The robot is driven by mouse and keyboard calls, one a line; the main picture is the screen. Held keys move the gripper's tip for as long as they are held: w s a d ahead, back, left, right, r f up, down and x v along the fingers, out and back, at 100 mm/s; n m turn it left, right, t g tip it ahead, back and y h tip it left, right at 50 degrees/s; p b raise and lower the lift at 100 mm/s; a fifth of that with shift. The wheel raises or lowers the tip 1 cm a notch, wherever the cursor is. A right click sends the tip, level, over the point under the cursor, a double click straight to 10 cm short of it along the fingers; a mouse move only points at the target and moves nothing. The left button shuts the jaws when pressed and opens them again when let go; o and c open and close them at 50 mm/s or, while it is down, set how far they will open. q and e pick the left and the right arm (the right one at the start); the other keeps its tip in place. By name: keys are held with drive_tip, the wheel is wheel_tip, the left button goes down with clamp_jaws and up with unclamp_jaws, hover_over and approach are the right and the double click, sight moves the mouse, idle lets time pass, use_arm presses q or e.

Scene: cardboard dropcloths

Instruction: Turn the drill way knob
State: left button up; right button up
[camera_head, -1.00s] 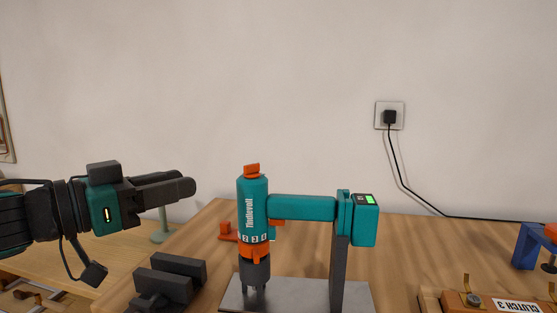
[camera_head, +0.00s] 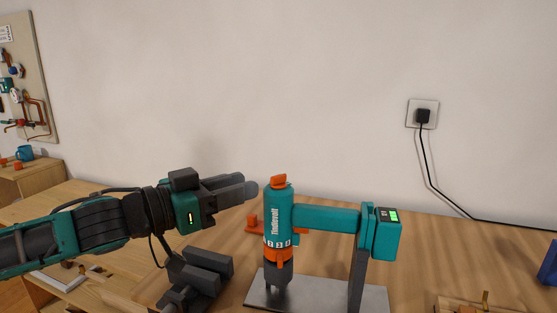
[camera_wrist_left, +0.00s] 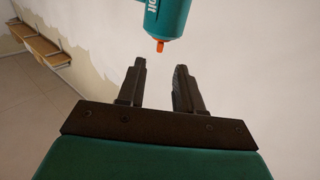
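The teal drill (camera_head: 278,215) stands upright in its stand, with an orange knob (camera_head: 279,181) on its top. An orange ring with number dials (camera_head: 277,243) sits lower on its body, above a dark chuck. My left gripper (camera_head: 243,185) is just left of the drill's top, at about the knob's height, apart from it. In the left wrist view the fingers (camera_wrist_left: 160,68) are spread and empty. The drill (camera_wrist_left: 167,18) and its orange tip (camera_wrist_left: 160,46) show beyond the gap between them. My right gripper is not in view.
A teal crossarm (camera_head: 325,217) joins the drill to a dark post on a metal base plate (camera_head: 315,297). Dark blocks (camera_head: 208,262) stand on the table below my left gripper. A wall socket (camera_head: 422,114) with a black cable is behind.

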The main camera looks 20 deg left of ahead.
sight(271, 178)
use_arm(q)
drive_tip(key=p+x, duration=0.1)
drive_tip(key=x, duration=0.7)
drive_tip(key=shift+w+d, duration=0.25)
drive_tip(key=shift+d, duration=0.05)
drive_tip(key=shift+c, duration=0.2)
clamp_jaws()
